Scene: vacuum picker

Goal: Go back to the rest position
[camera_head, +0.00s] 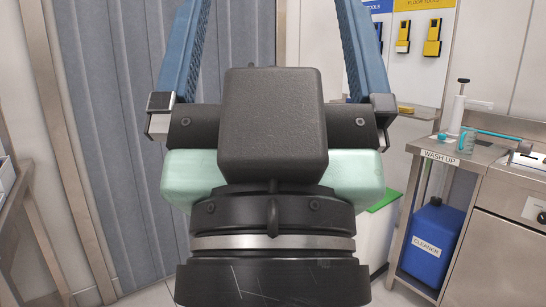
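My gripper (272,25) fills the middle of the head view, seen from behind its dark wrist. Its two blue fingers stand wide apart, left and right, and run up out of the top of the picture. Their tips are out of view. Only the grey corrugated panel and pale wall show in the gap between them, and nothing is seen held there. A dark block and pale green housing of mine hide what is directly behind them.
A steel bench (490,150) marked "WASH UP" stands at right, with a blue cleaner container (431,232) below. A white bin (378,235) with a green top is partly hidden behind my wrist. A steel table edge (14,200) shows at left. A grey corrugated panel (110,150) stands behind.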

